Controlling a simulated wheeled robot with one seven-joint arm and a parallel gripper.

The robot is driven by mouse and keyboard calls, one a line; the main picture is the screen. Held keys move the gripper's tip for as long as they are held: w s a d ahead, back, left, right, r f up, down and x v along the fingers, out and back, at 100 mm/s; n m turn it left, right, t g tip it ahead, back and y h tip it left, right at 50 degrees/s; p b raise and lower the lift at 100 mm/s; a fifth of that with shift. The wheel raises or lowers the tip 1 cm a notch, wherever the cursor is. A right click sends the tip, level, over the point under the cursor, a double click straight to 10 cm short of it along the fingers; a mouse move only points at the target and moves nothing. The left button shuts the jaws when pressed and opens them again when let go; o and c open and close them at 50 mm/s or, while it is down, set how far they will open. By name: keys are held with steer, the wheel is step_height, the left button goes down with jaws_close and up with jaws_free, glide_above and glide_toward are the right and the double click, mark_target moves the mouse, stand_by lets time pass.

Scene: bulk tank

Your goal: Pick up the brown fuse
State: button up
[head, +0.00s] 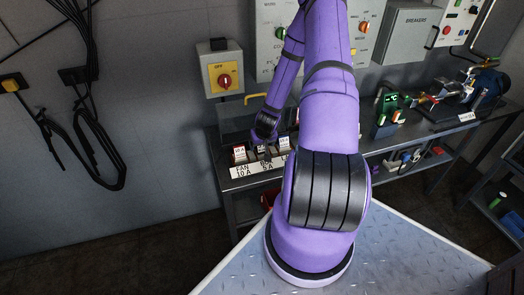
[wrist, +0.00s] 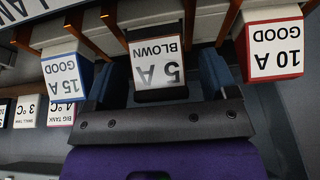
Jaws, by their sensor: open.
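The fuse labelled "5 A BLOWN" (wrist: 158,68) has a white label face and a dark body that could be brown. The label reads upside down in the wrist view. My gripper (wrist: 164,76) is open, with one dark blue finger on each side of this fuse. Whether the fingers touch it I cannot tell. In the head view my gripper (head: 265,138) is down at the fuse row on the bench, and it mostly hides the middle fuse.
A red fuse labelled "10 A GOOD" (wrist: 274,50) is at right and a blue fuse labelled "15 A GOOD" (wrist: 65,74) at left, both close to the fingers. The bench (head: 222,172) continues right with machinery.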

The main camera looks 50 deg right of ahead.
steer(key=shift+c, duration=0.3)
steer(key=c, duration=0.9)
steer(key=shift+c, duration=0.2)
